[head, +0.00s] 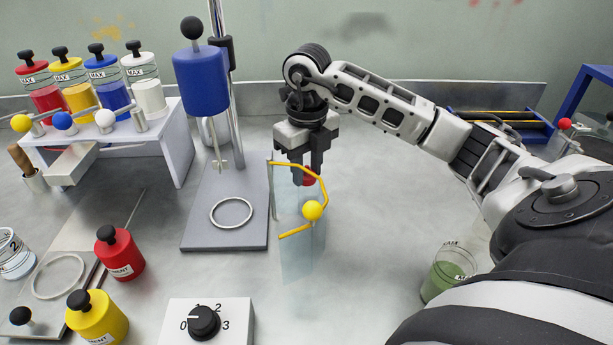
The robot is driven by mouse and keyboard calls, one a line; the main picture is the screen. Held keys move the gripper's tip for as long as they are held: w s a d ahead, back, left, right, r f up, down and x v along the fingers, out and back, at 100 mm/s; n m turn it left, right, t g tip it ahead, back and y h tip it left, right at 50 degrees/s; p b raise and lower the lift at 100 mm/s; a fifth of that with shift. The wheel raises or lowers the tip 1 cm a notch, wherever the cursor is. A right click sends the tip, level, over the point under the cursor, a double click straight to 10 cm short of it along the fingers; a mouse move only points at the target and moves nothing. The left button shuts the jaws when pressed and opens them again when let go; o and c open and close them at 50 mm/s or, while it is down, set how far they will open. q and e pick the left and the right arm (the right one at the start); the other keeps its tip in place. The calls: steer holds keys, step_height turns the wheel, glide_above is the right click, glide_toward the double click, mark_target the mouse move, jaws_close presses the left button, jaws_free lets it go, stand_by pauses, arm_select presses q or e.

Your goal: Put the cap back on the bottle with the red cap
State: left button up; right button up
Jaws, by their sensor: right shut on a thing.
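My right gripper (307,176) is shut on a small red thing, which looks like the red cap (309,181). It holds this above the table, right of the grey stand, close to a clear panel with a bent yellow bar. The bar partly covers the cap. No open bottle shows clearly below the gripper. A bottle with red contents and a red top with a black knob (44,88) stands at the left end of the white shelf. A red pot with a black knob (120,254) stands on the table at the left. My left gripper is out of view.
The clear panel (298,255) and its yellow ball (312,211) are near my gripper. A blue cylinder (201,80) hangs over the grey stand (209,240). A dial box (208,324) is in front. A glass with green contents (441,278) stands right, beside my arm.

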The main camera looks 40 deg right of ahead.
arm_select(q)
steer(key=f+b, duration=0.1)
steer(key=b, duration=0.4)
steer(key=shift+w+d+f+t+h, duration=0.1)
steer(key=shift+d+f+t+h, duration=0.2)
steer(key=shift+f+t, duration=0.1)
arm_select(e)
steer(key=s+d+r, duration=0.3)
steer(key=s+r, duration=0.6)
steer(key=s, duration=0.4)
steer(key=shift+s+d+r, duration=0.2)
steer(key=shift+d+r, duration=0.05)
steer(key=shift+d, duration=0.05)
